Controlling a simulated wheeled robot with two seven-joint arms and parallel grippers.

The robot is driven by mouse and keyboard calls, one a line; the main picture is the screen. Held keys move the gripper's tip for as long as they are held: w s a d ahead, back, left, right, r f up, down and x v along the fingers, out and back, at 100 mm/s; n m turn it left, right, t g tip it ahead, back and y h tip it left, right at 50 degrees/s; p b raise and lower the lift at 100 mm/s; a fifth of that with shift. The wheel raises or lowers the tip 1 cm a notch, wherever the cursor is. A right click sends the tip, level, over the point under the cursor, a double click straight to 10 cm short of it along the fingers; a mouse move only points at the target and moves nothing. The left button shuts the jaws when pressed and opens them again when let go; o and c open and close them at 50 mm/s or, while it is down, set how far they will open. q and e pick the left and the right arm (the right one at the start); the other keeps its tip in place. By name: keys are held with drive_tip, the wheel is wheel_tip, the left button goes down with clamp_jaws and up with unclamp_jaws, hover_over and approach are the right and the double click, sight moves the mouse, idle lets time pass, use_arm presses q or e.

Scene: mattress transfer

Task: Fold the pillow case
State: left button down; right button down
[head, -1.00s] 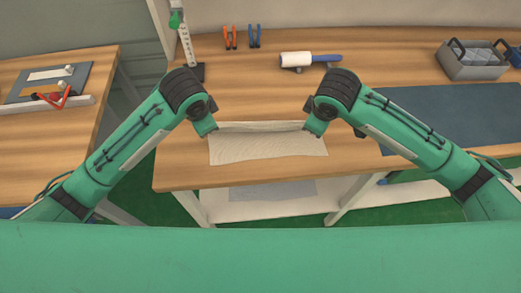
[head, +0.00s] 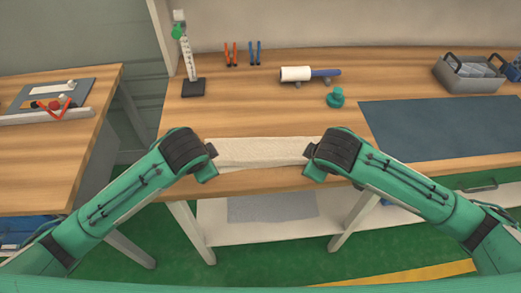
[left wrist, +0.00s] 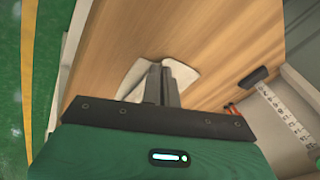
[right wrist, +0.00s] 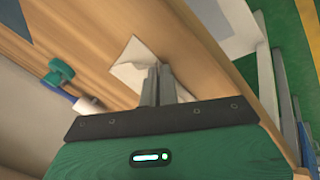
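The pillow case (head: 262,152), a cream cloth, lies as a narrow, folded strip near the front edge of the wooden table. My left gripper (head: 211,165) is at its left end and my right gripper (head: 311,165) at its right end. In the left wrist view the closed fingers (left wrist: 162,82) press into the cloth (left wrist: 183,74), which bunches on both sides of them. In the right wrist view the fingers (right wrist: 157,84) are together over the cloth's corner (right wrist: 132,68). The fingertips themselves are partly hidden, but both seem to pinch cloth.
A dark mat (head: 430,125) and a grey tool tray (head: 470,75) are at right. A side table (head: 60,150) is at left.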

use_arm(q)
drive_tip(key=c, duration=1.3)
unclamp_jaws()
use_arm(e)
drive_tip(key=c, duration=1.3)
unclamp_jaws()
use_arm(q)
drive_tip(key=shift+s, duration=0.1)
use_arm(e)
drive_tip(key=shift+s, duration=0.1)
use_arm(q)
drive_tip(key=shift+s+v, duration=0.15)
drive_tip(key=shift+v, duration=2.55)
drive_tip(key=shift+s+v, duration=0.2)
drive_tip(key=shift+v, duration=2.5)
use_arm(e)
drive_tip(key=shift+s+v, duration=0.15)
drive_tip(key=shift+v, duration=2.55)
drive_tip(key=shift+s+v, duration=0.15)
drive_tip(key=shift+v, duration=2.55)
use_arm(q)
drive_tip(key=shift+f, duration=0.15)
drive_tip(key=shift+c, duration=0.3)
use_arm(e)
drive_tip(key=shift+f, duration=0.15)
drive_tip(key=shift+c, duration=0.3)
